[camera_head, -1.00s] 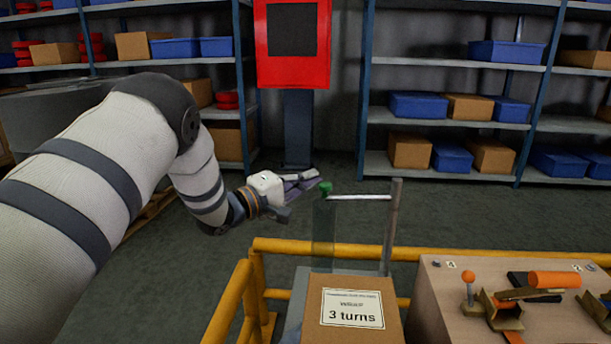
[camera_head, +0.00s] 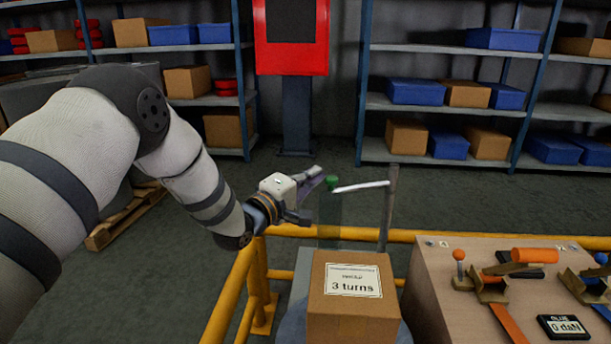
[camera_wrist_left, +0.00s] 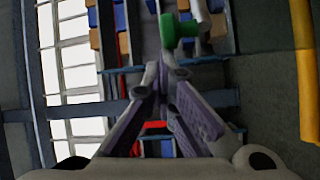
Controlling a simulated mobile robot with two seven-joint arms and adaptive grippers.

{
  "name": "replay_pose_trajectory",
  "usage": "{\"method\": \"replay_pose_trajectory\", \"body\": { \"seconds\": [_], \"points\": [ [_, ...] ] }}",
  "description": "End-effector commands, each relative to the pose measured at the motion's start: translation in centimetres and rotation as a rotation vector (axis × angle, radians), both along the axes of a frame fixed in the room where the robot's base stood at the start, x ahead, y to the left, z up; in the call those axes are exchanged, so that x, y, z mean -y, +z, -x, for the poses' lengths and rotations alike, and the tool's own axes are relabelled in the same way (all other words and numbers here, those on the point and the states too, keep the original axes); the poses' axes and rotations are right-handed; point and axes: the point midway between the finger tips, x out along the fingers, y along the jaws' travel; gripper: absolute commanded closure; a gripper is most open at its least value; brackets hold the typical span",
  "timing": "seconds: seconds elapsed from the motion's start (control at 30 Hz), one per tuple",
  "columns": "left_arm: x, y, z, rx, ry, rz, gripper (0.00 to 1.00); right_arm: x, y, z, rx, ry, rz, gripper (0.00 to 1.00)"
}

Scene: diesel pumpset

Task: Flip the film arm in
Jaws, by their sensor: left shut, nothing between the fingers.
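The film arm (camera_head: 362,187) is a white bar that runs left from the top of a grey post (camera_head: 388,215). A green knob (camera_head: 332,183) sits at its left end, with a see-through film sheet (camera_head: 330,218) hanging below. My left gripper (camera_head: 318,176) is left of the knob, its fingertips very close to it; I cannot tell whether they touch. In the left wrist view the green knob (camera_wrist_left: 178,30) is just beyond the fingertips (camera_wrist_left: 163,72), which are together with nothing between them. My right gripper is in neither view.
A cardboard box (camera_head: 352,310) labelled "3 turns" stands below the film arm. A yellow rail (camera_head: 240,300) runs around this spot. A bench (camera_head: 430,285) with orange-handled tools is at the right. Shelves (camera_head: 440,105) and a red panel (camera_head: 291,35) stand behind.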

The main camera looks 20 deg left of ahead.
Motion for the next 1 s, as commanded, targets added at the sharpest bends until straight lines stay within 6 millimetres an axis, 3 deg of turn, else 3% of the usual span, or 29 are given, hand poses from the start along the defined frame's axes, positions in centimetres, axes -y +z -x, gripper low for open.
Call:
{"method": "replay_pose_trajectory", "body": {
  "seconds": [0.17,0.4,0.6,1.0],
  "points": [
    [-0.3,-0.3,1.9,-0.007,-0.006,0.002,1.0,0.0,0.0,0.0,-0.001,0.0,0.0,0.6],
    [-2.0,-0.5,7.5,-0.003,-0.001,0.004,1.0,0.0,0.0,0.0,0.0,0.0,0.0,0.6],
    [-2.9,-0.7,10.7,-0.001,0.0,0.002,1.0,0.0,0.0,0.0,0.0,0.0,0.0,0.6],
    [-3.2,-0.7,11.7,0.001,0.001,0.001,1.0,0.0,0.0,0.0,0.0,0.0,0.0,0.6]
  ]
}}
